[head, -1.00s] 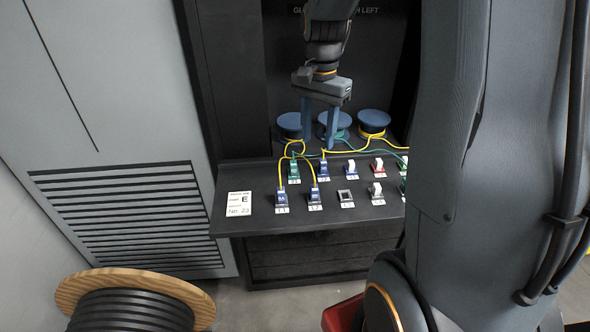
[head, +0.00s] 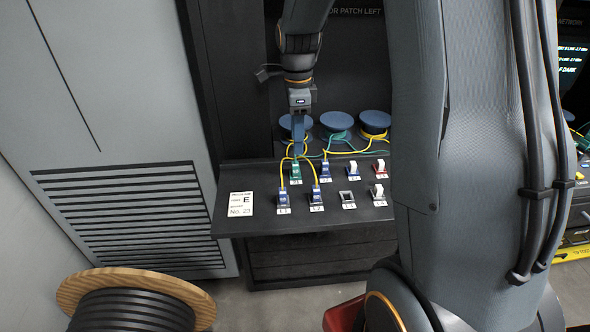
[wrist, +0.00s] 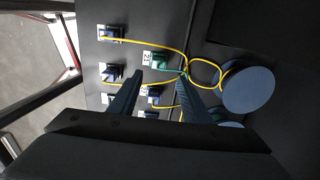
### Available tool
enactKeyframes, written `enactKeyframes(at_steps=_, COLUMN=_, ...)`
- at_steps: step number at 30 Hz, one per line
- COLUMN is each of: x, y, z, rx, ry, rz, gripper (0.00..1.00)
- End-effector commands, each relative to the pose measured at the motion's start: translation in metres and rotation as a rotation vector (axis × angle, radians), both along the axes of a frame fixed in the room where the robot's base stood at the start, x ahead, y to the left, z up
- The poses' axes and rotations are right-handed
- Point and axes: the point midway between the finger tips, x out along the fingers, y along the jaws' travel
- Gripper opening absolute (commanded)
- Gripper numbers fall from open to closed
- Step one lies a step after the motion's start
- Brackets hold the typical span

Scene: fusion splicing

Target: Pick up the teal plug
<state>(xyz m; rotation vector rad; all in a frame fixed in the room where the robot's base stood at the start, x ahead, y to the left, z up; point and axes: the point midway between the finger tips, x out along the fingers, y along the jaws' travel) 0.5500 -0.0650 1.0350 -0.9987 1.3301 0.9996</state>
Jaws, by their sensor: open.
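The teal plug (head: 295,170) sits upright in a socket in the back row of the sloping dark panel (head: 262,224), at its left end. A teal cable runs from it. The teal plug (wrist: 157,61) also shows in the wrist view, just ahead of the gap between the fingertips. My gripper (head: 299,152) is open and empty, its fingers pointing down above and close behind the plug in the head view. In the wrist view the two fingers of my gripper (wrist: 160,76) stand apart, one on each side of the plug's line. Contact cannot be told.
Yellow cable loops (wrist: 206,73) pass close to the fingers. Blue spools (head: 336,121) stand behind. White and red plugs sit to the right.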

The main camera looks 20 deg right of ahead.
Motion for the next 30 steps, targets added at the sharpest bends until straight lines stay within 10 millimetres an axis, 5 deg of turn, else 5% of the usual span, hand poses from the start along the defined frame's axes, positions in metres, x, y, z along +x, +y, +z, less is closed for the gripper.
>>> enactKeyframes(at_steps=19, x=-0.003, y=0.007, z=-0.070, rx=0.000, ry=0.001, rz=0.002, gripper=0.44)
enactKeyframes(at_steps=28, x=-0.002, y=0.006, z=-0.075, rx=0.000, ry=-0.001, rz=0.002, gripper=0.44)
enactKeyframes(at_steps=30, x=-0.002, y=0.006, z=-0.075, rx=0.000, ry=-0.001, rz=0.002, gripper=0.34)
